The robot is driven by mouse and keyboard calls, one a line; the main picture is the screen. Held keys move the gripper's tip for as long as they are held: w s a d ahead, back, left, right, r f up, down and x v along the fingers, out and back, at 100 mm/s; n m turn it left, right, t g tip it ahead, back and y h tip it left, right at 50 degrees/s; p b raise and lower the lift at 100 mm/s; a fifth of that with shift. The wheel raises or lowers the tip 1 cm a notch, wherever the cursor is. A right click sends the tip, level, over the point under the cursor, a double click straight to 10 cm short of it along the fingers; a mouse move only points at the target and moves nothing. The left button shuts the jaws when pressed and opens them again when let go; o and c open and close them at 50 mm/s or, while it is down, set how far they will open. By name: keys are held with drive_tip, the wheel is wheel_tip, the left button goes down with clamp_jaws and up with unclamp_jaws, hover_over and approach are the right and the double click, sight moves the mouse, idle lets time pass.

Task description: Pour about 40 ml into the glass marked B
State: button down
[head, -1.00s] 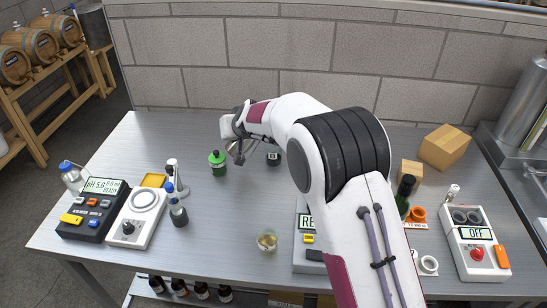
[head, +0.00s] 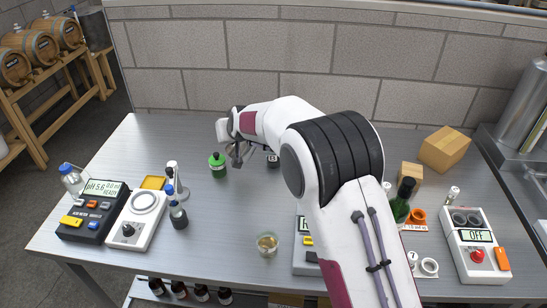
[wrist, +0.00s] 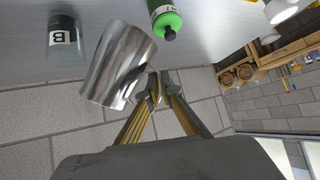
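In the head view, the glass (head: 273,161) is partly hidden behind my arm. My gripper (wrist: 155,88) has its fingertips close together at the side of a shiny steel cup (wrist: 118,65). It appears shut on the cup, though the exact grip point is unclear. The cup is tilted in the wrist view, near glass B. Its contents are hidden. In the head view my gripper (head: 236,150) is above the back of the table.
A green bottle (head: 217,165) stands close to my gripper. A pH meter (head: 92,211) and a stirrer (head: 136,218) are at left. Cardboard boxes (head: 445,149) and a switched-off device (head: 476,242) are at right.

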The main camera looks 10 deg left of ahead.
drive_tip(key=shift+a, duration=0.1)
drive_tip(key=shift+a+f+n+h+b, duration=0.25)
drive_tip(key=shift+f+h+b, duration=0.25)
drive_tip(key=shift+f, duration=0.4)
drive_tip(key=shift+a+f+n+h+b, duration=0.3)
drive_tip(key=shift+f+b, duration=0.4)
drive_tip(key=shift+f, duration=0.15)
idle(0.7)
drive_tip(key=shift+s+a+f+t+h+b, duration=0.1)
drive_tip(key=shift+a+t+h+b, duration=0.05)
drive_tip(key=shift+t+h+b, duration=0.2)
drive_tip(key=shift+s+a+r+n+t+h+b, duration=0.2)
drive_tip(key=shift+a+n+t+h+b, duration=0.1)
drive_tip(key=shift+a+n+h, duration=0.15)
drive_tip(key=shift+s+a+r+n+t+h+b, duration=0.15)
drive_tip(key=shift+a+n+t+h+b, duration=0.1)
drive_tip(key=shift+a+n+h, duration=0.2)
drive_tip(key=shift+w+a+f+n+t+h+b, duration=0.1)
drive_tip(key=shift+f+n+t+h+b, duration=0.15)
drive_tip(key=shift+h, duration=0.3)
idle(0.5)
